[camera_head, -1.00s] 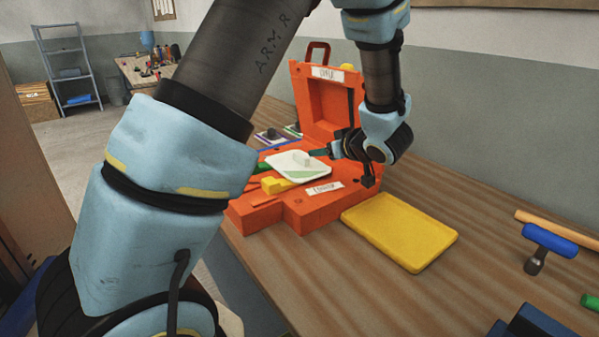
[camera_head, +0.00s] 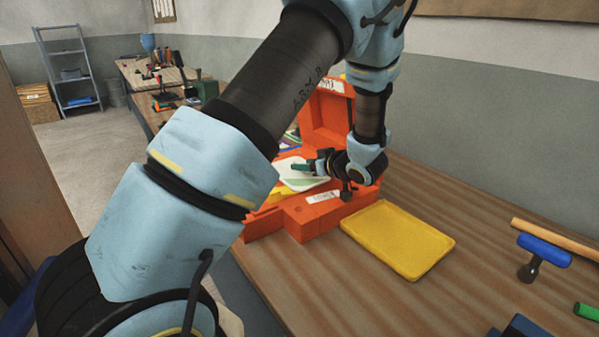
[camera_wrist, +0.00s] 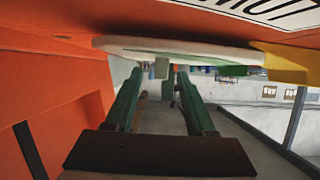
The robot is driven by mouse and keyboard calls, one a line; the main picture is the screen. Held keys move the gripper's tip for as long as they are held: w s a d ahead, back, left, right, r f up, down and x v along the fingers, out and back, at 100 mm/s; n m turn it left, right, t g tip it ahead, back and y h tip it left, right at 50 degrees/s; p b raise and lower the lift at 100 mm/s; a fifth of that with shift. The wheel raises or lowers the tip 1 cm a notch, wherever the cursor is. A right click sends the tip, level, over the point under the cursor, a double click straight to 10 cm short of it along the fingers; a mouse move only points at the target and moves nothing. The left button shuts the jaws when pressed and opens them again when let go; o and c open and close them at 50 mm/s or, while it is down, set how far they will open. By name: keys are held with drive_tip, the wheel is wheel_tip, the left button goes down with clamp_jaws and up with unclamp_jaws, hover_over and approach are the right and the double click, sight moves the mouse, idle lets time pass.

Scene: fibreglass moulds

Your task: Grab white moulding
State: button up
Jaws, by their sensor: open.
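The white moulding (camera_head: 297,182) is a flat white plate with a pale green area, lying on the orange mould case (camera_head: 312,218). In the wrist view the white moulding (camera_wrist: 190,47) spans the top of the picture, edge-on. A small pale block (camera_wrist: 161,68) sticks out from it, seen between the two green fingers. My gripper (camera_head: 301,167) is over the plate in the head view. In the wrist view my gripper (camera_wrist: 160,75) is open, with fingertips close to the block; I cannot tell whether they touch it. The arm and gripper hide part of the plate.
A yellow tray (camera_head: 398,240) lies on the wooden bench in front of the case. A blue-handled tool (camera_head: 544,250) and a wooden rod (camera_head: 555,238) lie at the right. The case's raised orange lid (camera_head: 328,115) stands behind the plate. Bare bench lies right of the tray.

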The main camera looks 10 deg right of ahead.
drive_tip(key=shift+w+a+f, duration=0.2)
drive_tip(key=shift+w, duration=0.2)
clamp_jaws()
idle(0.5)
